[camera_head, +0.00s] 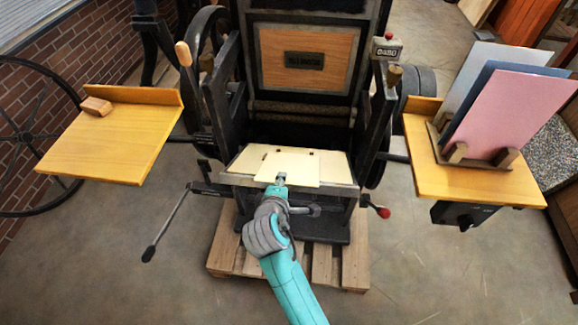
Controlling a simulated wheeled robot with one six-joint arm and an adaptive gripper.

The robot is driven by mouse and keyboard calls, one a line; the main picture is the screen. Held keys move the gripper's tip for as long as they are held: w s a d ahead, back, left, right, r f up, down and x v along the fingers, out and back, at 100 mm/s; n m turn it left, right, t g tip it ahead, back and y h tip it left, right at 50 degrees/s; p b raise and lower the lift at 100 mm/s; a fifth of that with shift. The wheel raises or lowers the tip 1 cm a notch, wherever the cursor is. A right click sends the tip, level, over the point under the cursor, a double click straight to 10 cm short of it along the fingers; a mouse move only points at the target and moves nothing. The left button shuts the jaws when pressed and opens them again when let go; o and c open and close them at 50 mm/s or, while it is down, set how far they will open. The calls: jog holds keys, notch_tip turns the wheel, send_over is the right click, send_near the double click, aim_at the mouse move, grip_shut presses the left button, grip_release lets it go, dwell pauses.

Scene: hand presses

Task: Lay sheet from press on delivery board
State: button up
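A cream sheet (292,167) lies on the pale platen (335,168) of the black hand press, its near edge reaching over the platen's front edge. My gripper (281,178) is at the sheet's near edge, left of its middle, with its tip overlapping the edge. The fingers are too small to tell whether they are closed on the paper. A yellow wooden board (115,140) at the left of the press, likely the delivery board, has a back ledge and carries only a small wooden block (96,106) at its far left corner.
Another yellow board (470,187) at the right holds a rack with grey, blue and pink sheets. A wooden-handled lever (183,54), a crank (149,253) and a red knob (384,212) stick out from the press.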

grip_shut()
jog(key=shift+s+r, duration=0.1)
jog(key=shift+s, duration=0.05)
jog(key=s+r, duration=0.5)
jog(key=r, duration=0.1)
dwell(1.1)
jog(key=shift+a+f, duration=0.1)
